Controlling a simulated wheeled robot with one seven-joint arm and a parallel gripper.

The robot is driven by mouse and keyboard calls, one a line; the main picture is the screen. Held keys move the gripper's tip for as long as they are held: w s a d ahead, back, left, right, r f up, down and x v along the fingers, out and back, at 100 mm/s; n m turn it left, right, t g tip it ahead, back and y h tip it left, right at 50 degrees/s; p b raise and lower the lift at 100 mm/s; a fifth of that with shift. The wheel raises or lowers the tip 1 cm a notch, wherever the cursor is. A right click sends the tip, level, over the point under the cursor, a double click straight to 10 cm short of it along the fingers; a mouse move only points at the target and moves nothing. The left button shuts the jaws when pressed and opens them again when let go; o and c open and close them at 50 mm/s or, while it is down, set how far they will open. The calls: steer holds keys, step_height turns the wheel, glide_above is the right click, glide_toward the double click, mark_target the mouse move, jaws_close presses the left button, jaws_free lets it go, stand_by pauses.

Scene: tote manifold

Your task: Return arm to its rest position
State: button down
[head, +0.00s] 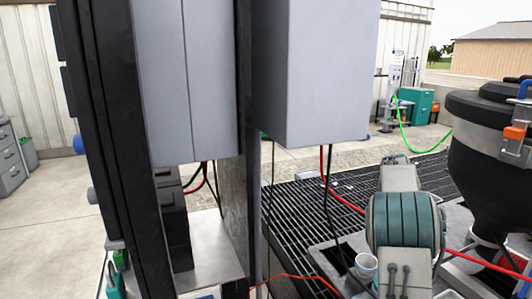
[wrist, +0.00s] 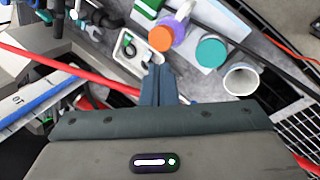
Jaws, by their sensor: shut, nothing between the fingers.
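My gripper (wrist: 158,70) shows in the wrist view, its two dark blue-grey fingers together with nothing between them. They point away from the wide grey gripper body at the bottom, over a grey work surface. A white cup (wrist: 240,80) stands to the right of the fingers, apart from them. In the head view, my grey and teal arm (head: 402,220) is folded at the lower right, over the grating. My fingertips cannot be made out there. The cup also shows in the head view (head: 367,264), close beside the arm.
A red hose (wrist: 60,68) crosses left of the fingers. Orange-topped (wrist: 161,38) and teal-topped (wrist: 210,50) containers stand beyond them. In the head view, grey boxes (head: 318,75) hang at centre, a black hopper (head: 480,150) stands right, and a dark grating (head: 310,205) lies between.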

steer(key=s+a+r+n+t+y, duration=0.1)
steer(key=s+a+r+n+t, duration=0.1)
steer(key=s+a+r, duration=0.45)
steer(key=s+a+f+n+t+y+p, duration=0.1)
steer(key=s+a+f+n, duration=0.1)
steer(key=s+a, duration=0.7)
steer(key=s+a+f+n+t+y, duration=0.1)
steer(key=s+a+f+n+t, duration=0.1)
steer(key=s+a, duration=0.8)
steer(key=s, duration=0.4)
steer(key=shift+p, duration=0.35)
steer(key=shift+a, duration=0.1)
